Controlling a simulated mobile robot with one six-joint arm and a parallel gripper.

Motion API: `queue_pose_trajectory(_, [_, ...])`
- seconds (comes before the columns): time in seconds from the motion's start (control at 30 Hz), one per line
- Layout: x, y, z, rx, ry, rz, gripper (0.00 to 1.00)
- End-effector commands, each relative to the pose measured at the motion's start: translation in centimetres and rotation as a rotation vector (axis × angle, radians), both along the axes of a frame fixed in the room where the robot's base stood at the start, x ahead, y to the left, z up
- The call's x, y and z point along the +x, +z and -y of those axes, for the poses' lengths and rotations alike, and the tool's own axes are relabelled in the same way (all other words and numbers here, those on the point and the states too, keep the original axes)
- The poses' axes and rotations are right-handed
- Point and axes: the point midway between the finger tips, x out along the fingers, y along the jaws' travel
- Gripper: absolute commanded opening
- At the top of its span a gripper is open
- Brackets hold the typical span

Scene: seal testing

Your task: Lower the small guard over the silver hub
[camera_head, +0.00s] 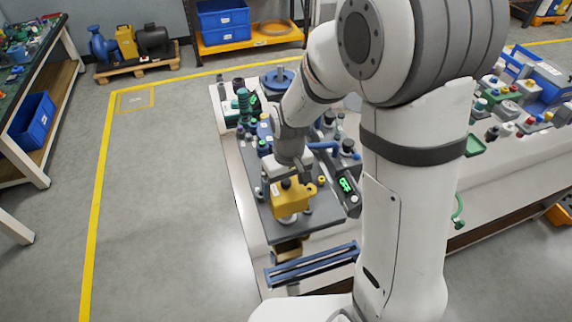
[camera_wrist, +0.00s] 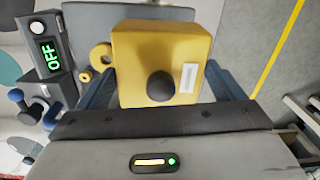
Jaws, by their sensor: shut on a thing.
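The small guard (camera_head: 290,200) is a yellow box-shaped cover, seen below my wrist in the head view. In the wrist view the guard (camera_wrist: 205,45) fills the middle, with a black knob (camera_wrist: 161,86), a white label and a yellow ring tab on its left side. My gripper (camera_head: 287,181) is shut on the guard at its top; the fingertips are mostly hidden. The guard is over the dark plate of the bench fixture; I cannot tell how high.
Blue rails (camera_head: 312,265) lie in front. Several small parts crowd the bench behind. Open floor (camera_head: 170,220) lies to the left.

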Motion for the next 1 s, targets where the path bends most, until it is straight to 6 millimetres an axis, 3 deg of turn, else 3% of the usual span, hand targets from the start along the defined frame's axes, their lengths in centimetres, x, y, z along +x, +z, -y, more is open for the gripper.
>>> queue_pose_trajectory(0.27, [0.1, -0.5, 0.2, 0.0, -0.006, 0.0, 0.59])
queue_pose_trajectory(0.7, [0.0, -4.0, 0.0, 0.0, 0.001, 0.001, 0.59])
queue_pose_trajectory(1.0, [0.0, -4.2, -0.1, 0.0, 0.003, 0.001, 0.59])
